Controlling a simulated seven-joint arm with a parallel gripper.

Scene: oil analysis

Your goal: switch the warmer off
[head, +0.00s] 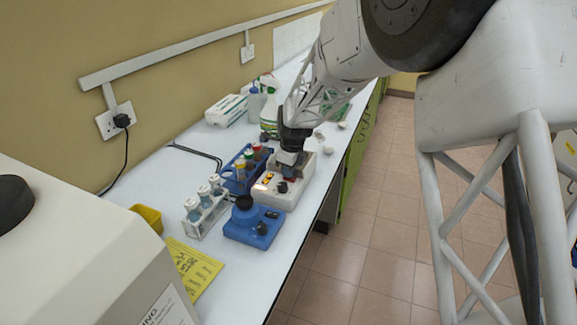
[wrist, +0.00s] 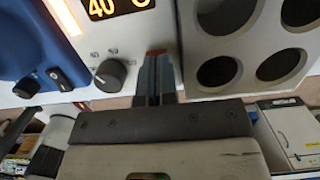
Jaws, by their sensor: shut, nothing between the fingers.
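The warmer (head: 298,195) is a white block on the bench, with a lit orange display (wrist: 118,8) reading 40 and a black dial (wrist: 110,72) in the wrist view. Its top has several dark round wells (wrist: 218,72). My gripper (head: 288,172) is over the warmer, fingers together and empty. In the wrist view the fingertips (wrist: 157,62) are at the panel between the dial and the wells. A small reddish part (wrist: 156,52) shows at the tips, mostly hidden by them; I cannot tell whether they touch it.
A blue device (head: 255,225) with a black top and its own rocker switch (wrist: 58,78) stands beside the warmer. A blue rack (head: 238,182) with capped tubes is behind, a white vial rack (head: 205,213) to the left. A spray bottle (head: 269,105) stands farther back. The bench edge is close on the right.

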